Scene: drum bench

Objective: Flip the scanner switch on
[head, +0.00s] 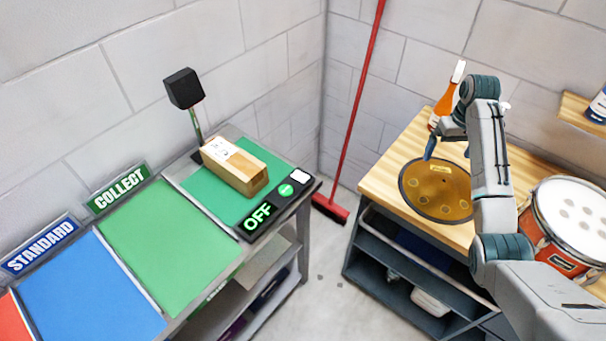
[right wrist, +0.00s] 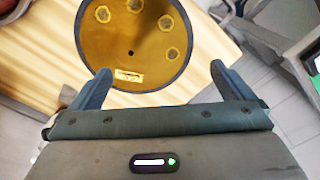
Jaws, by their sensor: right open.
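The scanner switch panel (head: 275,206) is a black strip on the front right corner of the left bench. A black scanner head (head: 184,88) stands on a post behind a cardboard box (head: 235,166). My right gripper (head: 430,148) is above the drum bench at right, away from the panel. In the right wrist view its fingers (right wrist: 160,88) are apart and empty, over a golden round drum (right wrist: 140,40). My left gripper is not in view.
The golden drum (head: 437,191) lies on the wooden bench (head: 385,180), near an orange bottle (head: 447,98) and a red and white drum (head: 570,222). A red broom (head: 358,110) stands in the gap between the benches. Green (head: 165,240) and blue (head: 90,293) mats cover the left bench.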

